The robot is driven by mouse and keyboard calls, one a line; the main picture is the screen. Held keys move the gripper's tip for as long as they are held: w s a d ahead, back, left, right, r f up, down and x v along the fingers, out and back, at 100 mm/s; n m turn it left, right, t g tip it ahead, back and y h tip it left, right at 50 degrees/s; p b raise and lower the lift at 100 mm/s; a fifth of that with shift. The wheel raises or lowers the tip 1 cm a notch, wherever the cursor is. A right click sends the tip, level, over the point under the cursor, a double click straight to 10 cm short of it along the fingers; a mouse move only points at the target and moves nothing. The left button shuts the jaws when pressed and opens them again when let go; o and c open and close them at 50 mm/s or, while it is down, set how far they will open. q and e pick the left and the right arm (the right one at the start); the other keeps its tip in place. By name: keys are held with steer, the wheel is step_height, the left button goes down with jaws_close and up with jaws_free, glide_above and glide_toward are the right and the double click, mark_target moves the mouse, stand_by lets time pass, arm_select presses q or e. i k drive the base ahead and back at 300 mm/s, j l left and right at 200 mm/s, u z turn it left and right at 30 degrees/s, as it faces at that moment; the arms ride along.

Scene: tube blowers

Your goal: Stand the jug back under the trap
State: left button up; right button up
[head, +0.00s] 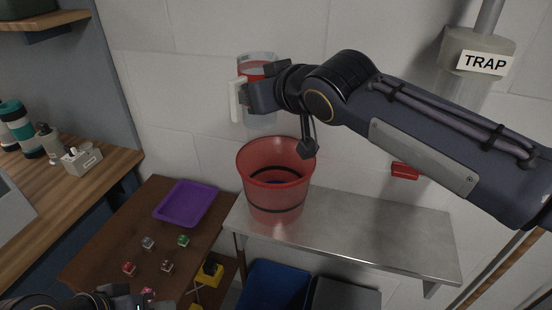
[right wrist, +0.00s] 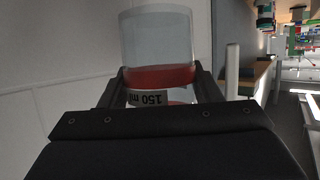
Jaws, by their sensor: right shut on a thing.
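The jug (head: 258,68) is clear, with a red layer in it and a white handle at its left. It also shows in the right wrist view (right wrist: 158,42), with a "150 ml" label. My right gripper (right wrist: 158,80) is shut on the jug and holds it in the air, above the red bucket in the head view. The trap (head: 478,52) is a grey box with a "TRAP" label under a pipe at upper right. My right arm hides part of the space below it. My left gripper (head: 115,299) is cut off at the bottom edge; its jaws are unclear.
The red bucket (head: 275,165) stands on the left end of a steel shelf (head: 385,232); the shelf to its right looks clear. A brown table (head: 120,225) at left holds a purple tray (head: 186,203) and several small cubes. Bins (head: 275,285) stand below the shelf.

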mark_target(392, 236)
steer(key=k+l, duration=0.8)
